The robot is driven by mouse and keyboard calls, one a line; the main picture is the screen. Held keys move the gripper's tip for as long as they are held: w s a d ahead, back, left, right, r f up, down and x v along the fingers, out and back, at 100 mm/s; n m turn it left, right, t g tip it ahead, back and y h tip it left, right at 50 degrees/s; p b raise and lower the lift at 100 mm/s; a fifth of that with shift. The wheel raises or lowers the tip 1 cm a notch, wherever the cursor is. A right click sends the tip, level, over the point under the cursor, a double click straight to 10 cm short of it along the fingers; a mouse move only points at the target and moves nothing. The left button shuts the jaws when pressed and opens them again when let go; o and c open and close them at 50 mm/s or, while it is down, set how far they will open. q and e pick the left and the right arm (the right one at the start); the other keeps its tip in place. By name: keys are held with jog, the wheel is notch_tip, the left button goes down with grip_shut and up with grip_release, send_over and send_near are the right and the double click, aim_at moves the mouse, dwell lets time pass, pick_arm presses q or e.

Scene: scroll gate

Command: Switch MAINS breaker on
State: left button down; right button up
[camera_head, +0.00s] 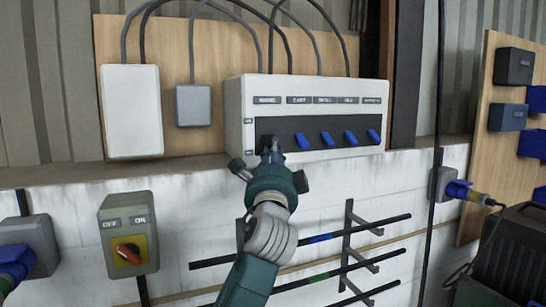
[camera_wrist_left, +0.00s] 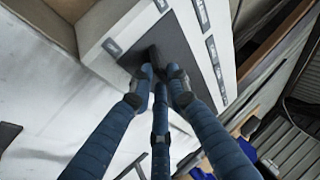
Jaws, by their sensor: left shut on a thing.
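The breaker box (camera_head: 236,100) is a white wall cabinet with a dark recessed strip holding a row of levers under small labels. Several blue levers (camera_head: 327,138) sit at the middle and right, tilted alike. The leftmost lever, at the MAINS position, is dark and mostly hidden behind my left gripper (camera_head: 270,152) in the head view. In the wrist view that dark lever (camera_wrist_left: 154,54) shows between the fingertips of my left gripper (camera_wrist_left: 160,72), which is shut on it. Whether the lever is up or down is unclear. My right gripper is not in view.
A grey switch box (camera_head: 112,211) with a red knob marked OFF and ON is at lower left. A wall rack (camera_head: 349,232) with dark rods is below the breaker box. A ledge (camera_head: 190,167) runs under the boxes. A dark vertical cable (camera_head: 437,190) hangs at right.

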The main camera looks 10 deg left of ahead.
aim_at(274, 135)
pick_arm(q)
jog(key=shift+w+a+r+n+g+h, duration=0.1)
jog(key=shift+r+n+g+h, duration=0.3)
jog(key=shift+r+n+g, duration=0.9)
jog(key=shift+s+d+r+n+g+h, duration=0.1)
jog(key=shift+r+g+h, duration=0.55)
jog(key=shift+g, duration=1.4)
jog(key=shift+w+a+r+n+g+h, duration=0.15)
jog(key=shift+r+n+g, duration=0.55)
jog(key=shift+r+g, duration=0.75)
jog(key=shift+f+g, duration=0.2)
jog(key=shift+g, duration=0.1)
jog(key=c, duration=1.7)
grip_release()
jog(key=shift+a, duration=0.1)
jog(key=shift+o, duration=0.2)
jog(key=v, duration=1.2)
